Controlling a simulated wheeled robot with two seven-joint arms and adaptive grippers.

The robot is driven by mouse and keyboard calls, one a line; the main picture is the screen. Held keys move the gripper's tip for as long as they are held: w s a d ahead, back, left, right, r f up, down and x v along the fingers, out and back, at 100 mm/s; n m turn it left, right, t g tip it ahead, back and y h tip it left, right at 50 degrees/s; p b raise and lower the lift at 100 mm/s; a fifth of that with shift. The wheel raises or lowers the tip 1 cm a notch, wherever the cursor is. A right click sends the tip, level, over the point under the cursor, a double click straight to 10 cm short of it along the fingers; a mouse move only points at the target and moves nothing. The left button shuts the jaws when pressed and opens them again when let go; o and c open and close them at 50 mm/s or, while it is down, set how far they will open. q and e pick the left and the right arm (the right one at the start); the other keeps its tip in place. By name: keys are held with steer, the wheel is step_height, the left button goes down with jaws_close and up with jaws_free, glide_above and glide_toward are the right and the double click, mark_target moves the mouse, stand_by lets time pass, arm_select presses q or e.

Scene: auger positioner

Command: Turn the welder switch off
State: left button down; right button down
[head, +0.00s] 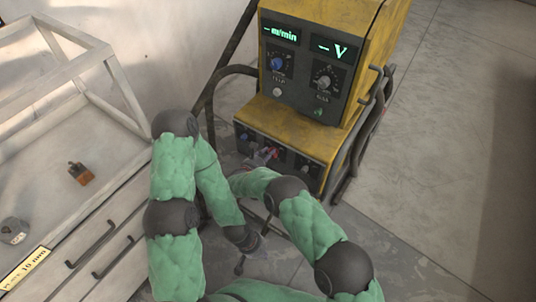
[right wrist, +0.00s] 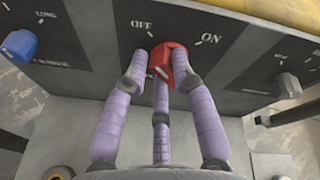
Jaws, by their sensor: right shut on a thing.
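The yellow welder (head: 320,75) stands upright at the top middle of the head view. Its red switch (right wrist: 172,60) is on the lower front panel, below the labels OFF and ON in the right wrist view. My right gripper (head: 262,157) is at that lower panel. In the right wrist view its purple fingers (right wrist: 162,72) close around the red switch and touch it. I cannot tell for sure which label the switch points to. My left gripper (head: 243,255) hangs low over the floor, apart from the welder; its fingers are too small and dark to judge.
A blue knob (right wrist: 20,45) and a grey knob (right wrist: 287,85) flank the switch. A framed workbench (head: 125,175) with drawers stands at left, with a small brown object (head: 80,173) on it. Dark tubes (head: 378,115) run along the welder's side. The floor at right is clear.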

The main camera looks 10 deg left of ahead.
steer(key=shift+n, duration=0.4)
steer(key=c, duration=1)
jaws_free()
steer(key=shift+a, duration=0.1)
step_height(320, 180, up, 10)
